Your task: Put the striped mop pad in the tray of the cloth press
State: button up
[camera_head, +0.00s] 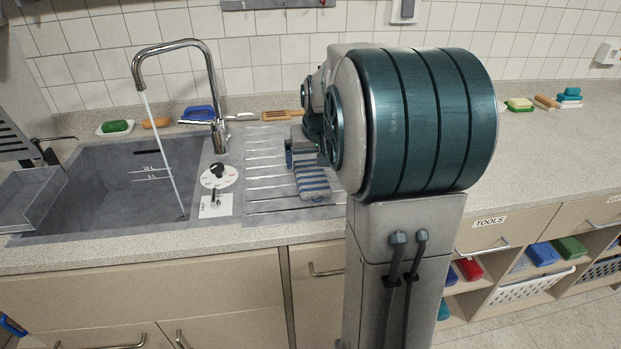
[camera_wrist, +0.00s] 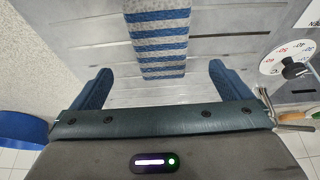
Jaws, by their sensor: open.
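The striped mop pad (camera_head: 313,180), blue and light grey, lies on the ribbed drainboard right of the sink. In the wrist view the striped mop pad (camera_wrist: 158,42) runs from the top edge down to between the fingers, cut off at the top. My gripper (camera_wrist: 158,84) is open and empty, with one blue finger on each side of the pad's near end and gaps on both sides. In the head view my gripper (camera_head: 302,158) is partly hidden by my arm. A grey tray (camera_head: 40,196), apparently the cloth press's, sits at the sink's left and looks empty.
A tap (camera_head: 214,92) runs water into the sink (camera_head: 120,185). A dial (camera_head: 218,176) and a small lever (camera_head: 213,203) stand between sink and drainboard (camera_head: 262,180). Soap and brushes line the back wall. The counter (camera_head: 450,140) on the right is mostly clear.

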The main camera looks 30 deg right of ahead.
aim_at(311, 174)
jog(key=shift+x, duration=3.55)
jog(key=shift+w, duration=0.2)
jog(key=shift+c, duration=0.4)
jog(key=shift+r, duration=0.1)
jog(key=c, duration=1.2)
